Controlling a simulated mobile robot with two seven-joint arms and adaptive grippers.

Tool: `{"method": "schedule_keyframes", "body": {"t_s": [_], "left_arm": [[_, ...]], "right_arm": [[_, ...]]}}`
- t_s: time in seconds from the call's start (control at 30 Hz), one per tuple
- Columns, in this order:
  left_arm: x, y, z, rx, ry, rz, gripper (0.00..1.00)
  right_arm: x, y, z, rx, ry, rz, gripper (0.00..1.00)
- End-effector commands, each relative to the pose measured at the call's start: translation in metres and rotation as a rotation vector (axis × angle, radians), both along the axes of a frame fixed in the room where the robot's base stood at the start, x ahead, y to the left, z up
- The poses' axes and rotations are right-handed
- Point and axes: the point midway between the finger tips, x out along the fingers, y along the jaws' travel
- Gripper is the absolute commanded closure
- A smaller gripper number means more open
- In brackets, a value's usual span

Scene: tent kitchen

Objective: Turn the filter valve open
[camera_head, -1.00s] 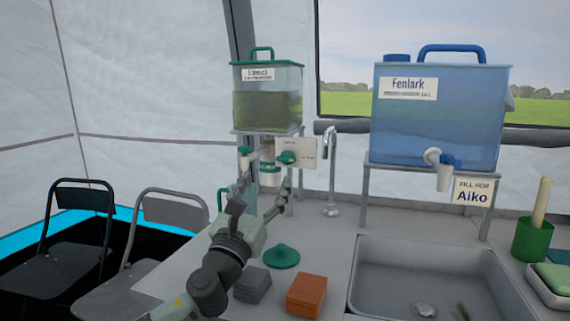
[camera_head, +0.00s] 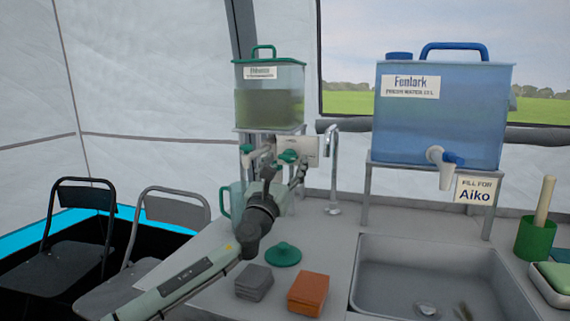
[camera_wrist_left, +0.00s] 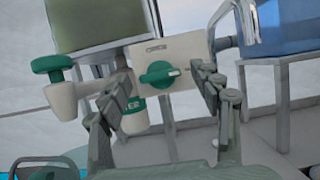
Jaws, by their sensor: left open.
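The green filter valve knob (camera_head: 288,156) sits on a white plate (camera_head: 312,147) below the green-lidded tank (camera_head: 268,102) of murky water. In the left wrist view the knob (camera_wrist_left: 158,75) lies roughly level, with a pale mark at its right end. My left gripper (camera_head: 286,170) is open and empty in front of the valve. In the left wrist view its fingers (camera_wrist_left: 163,80) stand apart on either side of the knob, and I see no clear contact. The plate's lettering is too small to read. My right gripper is not in view.
A green-handled tap (camera_wrist_left: 54,70) is close left of the fingers, and a white filter body (camera_wrist_left: 132,118) hangs below. A metal faucet (camera_head: 332,170) stands to the right. A green-tinted jug (camera_head: 231,203), green lid (camera_head: 283,255), grey block (camera_head: 254,282) and orange block (camera_head: 308,294) are on the counter.

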Motion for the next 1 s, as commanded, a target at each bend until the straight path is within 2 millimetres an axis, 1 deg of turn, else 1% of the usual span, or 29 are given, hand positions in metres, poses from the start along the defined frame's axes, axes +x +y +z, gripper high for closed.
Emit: {"method": "schedule_keyframes", "body": {"t_s": [0.03,0.07,0.43,0.47,0.77,1.0], "left_arm": [[-0.0001,0.0001,0.0001,0.000,0.000,0.000,0.36],[-0.0001,0.0001,0.0001,0.000,0.000,0.000,0.39],[-0.0002,0.0004,0.0000,0.000,0.000,0.000,0.85],[-0.0002,0.0004,0.0000,0.000,0.000,0.000,0.86],[-0.0005,-0.0004,-0.0004,-0.042,0.014,-0.001,0.86],[-0.0012,-0.0025,-0.0005,-0.180,0.060,-0.002,0.86]], "right_arm": [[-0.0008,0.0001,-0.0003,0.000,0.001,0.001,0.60],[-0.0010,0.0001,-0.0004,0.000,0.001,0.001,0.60],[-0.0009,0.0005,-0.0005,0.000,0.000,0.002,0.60],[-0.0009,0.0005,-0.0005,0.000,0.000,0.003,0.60],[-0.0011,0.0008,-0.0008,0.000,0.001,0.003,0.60],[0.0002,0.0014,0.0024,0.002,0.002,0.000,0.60]]}}
